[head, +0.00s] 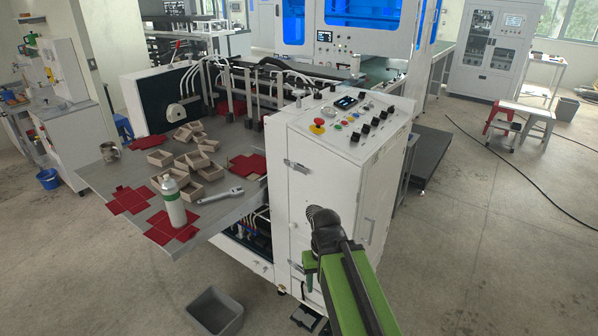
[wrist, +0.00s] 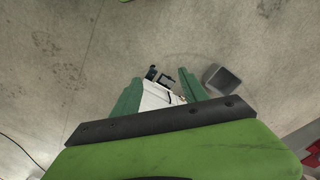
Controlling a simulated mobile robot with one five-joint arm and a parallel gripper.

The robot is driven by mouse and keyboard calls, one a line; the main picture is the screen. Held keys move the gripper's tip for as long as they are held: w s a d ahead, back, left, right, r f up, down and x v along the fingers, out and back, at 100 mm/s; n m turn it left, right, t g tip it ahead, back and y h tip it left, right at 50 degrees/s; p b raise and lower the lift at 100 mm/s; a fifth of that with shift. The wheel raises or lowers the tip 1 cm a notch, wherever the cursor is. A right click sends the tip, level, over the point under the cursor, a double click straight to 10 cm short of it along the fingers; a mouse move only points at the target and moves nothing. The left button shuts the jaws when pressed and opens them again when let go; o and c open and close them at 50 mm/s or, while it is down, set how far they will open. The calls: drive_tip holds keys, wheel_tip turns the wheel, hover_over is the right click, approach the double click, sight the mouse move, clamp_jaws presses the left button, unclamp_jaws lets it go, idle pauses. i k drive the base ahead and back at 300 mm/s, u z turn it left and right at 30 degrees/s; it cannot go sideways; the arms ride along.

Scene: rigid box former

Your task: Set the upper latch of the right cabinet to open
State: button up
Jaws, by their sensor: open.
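The right cabinet (head: 335,185) is the white cabinet under the sloped control panel, in the middle of the head view. Its upper latch (head: 296,166) is a small grey lever at the upper left edge of the front door, lying roughly sideways; whether it is open or closed I cannot tell. My gripper (head: 309,272) hangs in front of the lower door, below the latch and apart from it. In the wrist view my gripper (wrist: 158,88) has its two green fingers apart, with part of the white cabinet showing between them. The latch cannot be made out there.
A grey table (head: 235,205) with open boxes, red blanks, a bottle (head: 173,202) and a wrench (head: 222,195) stands left of the cabinet. A grey bin (head: 214,311) is on the floor; it also shows in the wrist view (wrist: 222,80).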

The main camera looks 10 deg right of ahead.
sight(297, 167)
drive_tip(key=z, duration=0.05)
drive_tip(key=k, duration=0.5)
drive_tip(key=u, duration=0.8)
drive_tip(key=i, duration=1)
drive_tip(key=u, duration=0.25)
